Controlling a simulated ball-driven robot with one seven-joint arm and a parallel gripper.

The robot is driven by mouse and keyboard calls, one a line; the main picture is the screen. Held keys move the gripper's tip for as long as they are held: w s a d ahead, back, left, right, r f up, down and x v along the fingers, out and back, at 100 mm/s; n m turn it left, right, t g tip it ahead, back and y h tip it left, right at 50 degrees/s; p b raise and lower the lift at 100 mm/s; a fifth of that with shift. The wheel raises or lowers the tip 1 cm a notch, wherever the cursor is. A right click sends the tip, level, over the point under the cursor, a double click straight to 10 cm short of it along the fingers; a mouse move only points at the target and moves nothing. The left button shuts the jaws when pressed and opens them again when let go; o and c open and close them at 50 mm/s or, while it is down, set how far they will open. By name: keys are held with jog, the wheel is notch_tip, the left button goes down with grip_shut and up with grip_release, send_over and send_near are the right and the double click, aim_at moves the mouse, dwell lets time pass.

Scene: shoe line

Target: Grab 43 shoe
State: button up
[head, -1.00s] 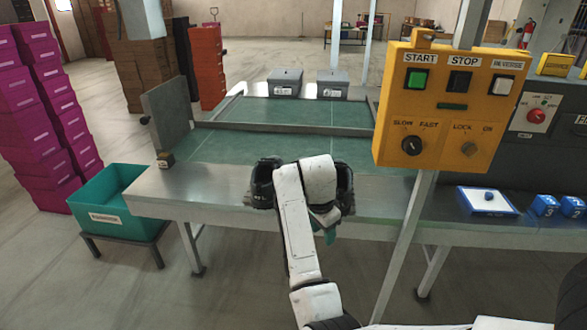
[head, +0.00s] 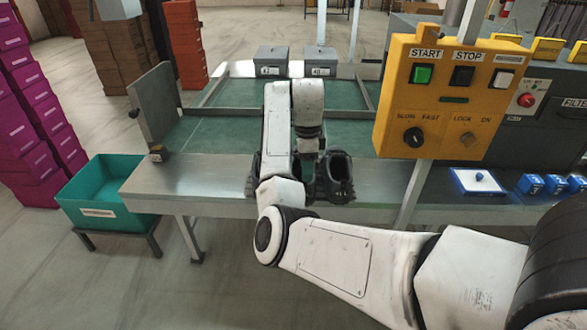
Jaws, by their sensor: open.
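A dark shoe (head: 334,178) stands on the metal ledge at the front of the line, in the middle of the head view. A second dark shoe (head: 252,177) is to its left, mostly hidden behind my arm. No size number is readable on either shoe. My gripper (head: 307,158) points down between the two shoes in the picture, nearer the right one. It is open and holds nothing that I can see. Its fingertips are dark and hard to tell from the shoes, so I cannot tell whether they touch.
Two grey boxes (head: 270,68) (head: 320,68) with small labels stand at the back of the green belt (head: 215,140). A yellow control panel (head: 450,100) on a post stands at right. A teal bin (head: 105,190) is at left. Blue blocks and a tray (head: 478,182) lie at right.

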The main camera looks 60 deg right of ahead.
jog(key=f, duration=0.4)
jog(key=shift+w+f, duration=0.3)
jog(key=shift+f, duration=0.1)
jog(key=shift+d+f+p, duration=0.15)
jog(key=shift+f+p, duration=0.3)
jog(key=shift+f, duration=2.35)
jog(key=shift+c, duration=0.5)
grip_shut()
